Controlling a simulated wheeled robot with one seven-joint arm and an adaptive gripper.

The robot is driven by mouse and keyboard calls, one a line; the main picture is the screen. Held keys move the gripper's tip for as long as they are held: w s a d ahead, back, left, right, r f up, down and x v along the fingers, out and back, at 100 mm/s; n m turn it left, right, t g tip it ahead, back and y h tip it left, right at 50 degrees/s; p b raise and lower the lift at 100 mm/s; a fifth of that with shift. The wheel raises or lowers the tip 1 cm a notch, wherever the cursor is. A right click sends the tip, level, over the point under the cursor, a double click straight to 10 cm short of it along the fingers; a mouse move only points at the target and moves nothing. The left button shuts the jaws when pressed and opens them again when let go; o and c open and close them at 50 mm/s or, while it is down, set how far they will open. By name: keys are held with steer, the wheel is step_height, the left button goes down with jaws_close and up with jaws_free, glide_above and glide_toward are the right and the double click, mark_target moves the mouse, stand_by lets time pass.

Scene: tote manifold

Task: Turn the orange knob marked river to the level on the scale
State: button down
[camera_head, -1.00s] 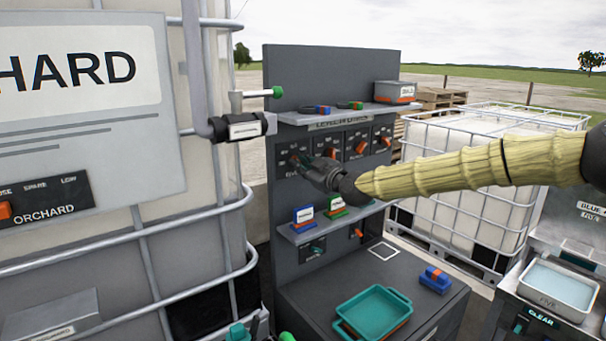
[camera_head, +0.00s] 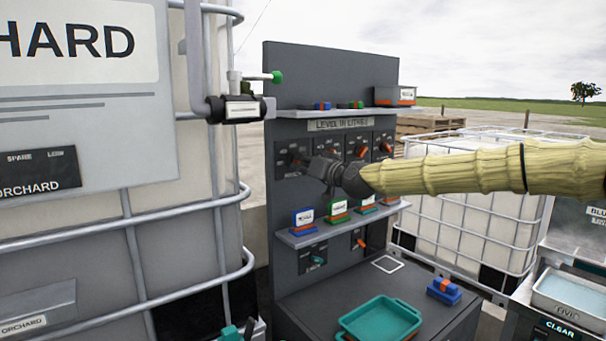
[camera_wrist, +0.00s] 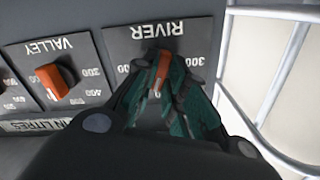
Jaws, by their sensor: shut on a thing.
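In the wrist view, which shows the labels upside down, the dark panel marked RIVER (camera_wrist: 125,36) fills the upper middle. Its orange knob (camera_wrist: 163,68) stands between my gripper's teal fingers (camera_wrist: 168,100). My gripper is shut on the knob, and its fingers hide part of the scale. A 300 shows to the right of the knob; other numbers are partly covered. In the head view, my gripper (camera_head: 308,162) reaches the leftmost panel (camera_head: 286,160) under the LEVEL IN LITRES sign (camera_head: 341,124), and the river knob is hidden there.
The VALLEY panel with its orange knob (camera_wrist: 57,82) is beside the river panel. Below is a shelf (camera_head: 332,231) with several labelled blocks. A teal tray (camera_head: 380,320) and a blue block (camera_head: 443,291) are on the bench. A caged tank (camera_head: 222,205) stands close at left.

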steer(key=m+b, duration=0.2)
steer(key=m, duration=0.1)
steer(key=shift+d+m, duration=0.15)
steer(key=shift+m, duration=0.25)
steer(key=m+b, duration=0.2)
steer(key=m, duration=0.1)
steer(key=shift+w+m, duration=0.1)
steer(key=shift+m, duration=0.2)
steer(key=m+b, duration=0.3)
steer(key=m, duration=0.2)
steer(key=shift+d+r+m, duration=0.1)
steer(key=shift+r+m, duration=0.05)
steer(key=shift+m, duration=0.25)
steer(key=c, duration=1.5)
jaws_free()
steer(key=shift+d, duration=0.1)
steer(key=shift+o, duration=0.2)
steer(key=shift+a, duration=0.2)
